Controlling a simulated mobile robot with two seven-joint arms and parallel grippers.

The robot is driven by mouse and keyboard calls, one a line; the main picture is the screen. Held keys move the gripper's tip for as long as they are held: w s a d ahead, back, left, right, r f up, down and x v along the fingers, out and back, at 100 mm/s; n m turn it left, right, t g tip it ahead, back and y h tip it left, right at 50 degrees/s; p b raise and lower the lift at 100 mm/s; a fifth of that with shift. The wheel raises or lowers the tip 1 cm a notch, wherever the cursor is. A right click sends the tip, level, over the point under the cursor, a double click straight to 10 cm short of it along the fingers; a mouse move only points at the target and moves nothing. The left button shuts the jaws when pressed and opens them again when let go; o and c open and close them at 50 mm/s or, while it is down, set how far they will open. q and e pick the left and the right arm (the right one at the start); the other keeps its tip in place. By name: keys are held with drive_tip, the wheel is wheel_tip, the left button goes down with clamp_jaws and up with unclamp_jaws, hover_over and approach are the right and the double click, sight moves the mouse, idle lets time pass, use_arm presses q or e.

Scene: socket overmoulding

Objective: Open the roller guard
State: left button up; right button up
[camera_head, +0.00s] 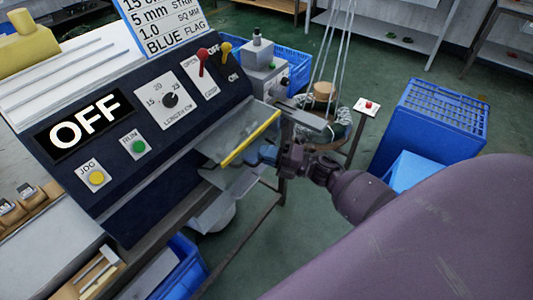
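The roller guard (232,128) is a clear panel with a yellow bar (250,138) along its lower right edge. It sits at the right end of the dark machine panel and slants downward. My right gripper (264,154) comes in from the right, with its fingertips close beside the yellow bar. I cannot tell whether they touch it, or whether the fingers are open or shut. My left gripper is not in view.
The machine panel carries an OFF display (84,130), a green RUN button (139,146), a yellow JOG button (97,177), a black dial (170,100), and red (203,62) and yellow levers (225,52). A blue crate (430,125) stands on the floor at right.

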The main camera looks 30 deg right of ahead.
clamp_jaws()
drive_tip(key=shift+s+a, duration=0.1)
drive_tip(key=shift+a, duration=0.05)
drive_tip(key=shift+s+a, duration=0.1)
drive_tip(key=shift+a, duration=0.2)
drive_tip(key=s+a+p, duration=0.1)
drive_tip(key=s+a, duration=0.3)
drive_tip(key=a, duration=0.6)
drive_tip(key=s+a+p, duration=0.2)
drive_tip(key=s+a, duration=0.1)
drive_tip(key=a, duration=0.8)
drive_tip(key=shift+s+p, duration=0.3)
drive_tip(key=shift+s, duration=0.1)
drive_tip(key=shift+o, duration=1)
unclamp_jaws()
